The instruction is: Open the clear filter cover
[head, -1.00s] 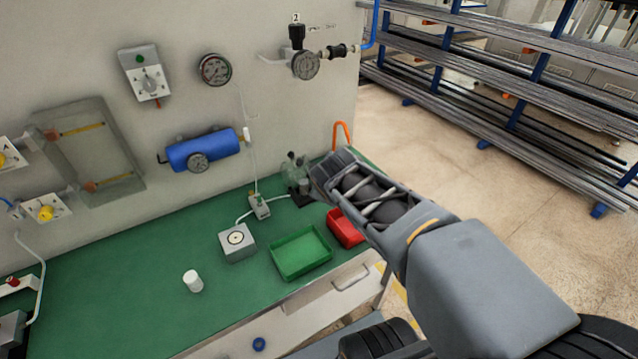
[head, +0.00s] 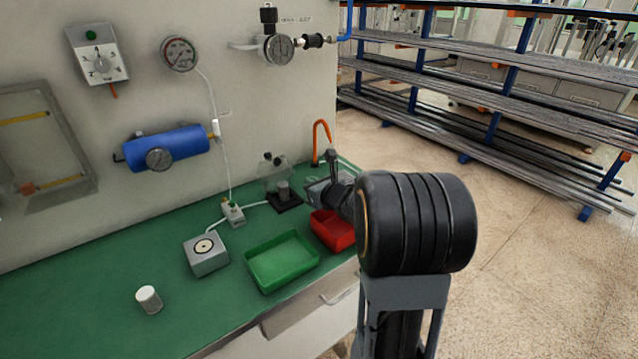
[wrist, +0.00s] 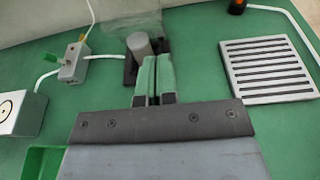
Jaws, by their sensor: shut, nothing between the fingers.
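The clear filter cover (head: 270,172) stands at the back of the green bench in the head view, as a see-through panel by a grey cylinder (head: 283,190) on a black base. In the wrist view the grey cylinder (wrist: 139,47) is just beyond my fingertips, and the clear cover's outline there is faint. My gripper (wrist: 157,70) has green fingers that are shut and empty, pointing toward the black base. Whether they touch the cover or base I cannot tell. In the head view my arm hides most of the gripper.
A slatted metal plate (wrist: 268,68) lies to the right of my gripper. A green tray (head: 282,262) and a red bin (head: 331,230) stand along the front. A grey box (head: 206,255) and a small valve (head: 232,212) with a white hose are left. An orange hook (head: 320,135) rises behind.

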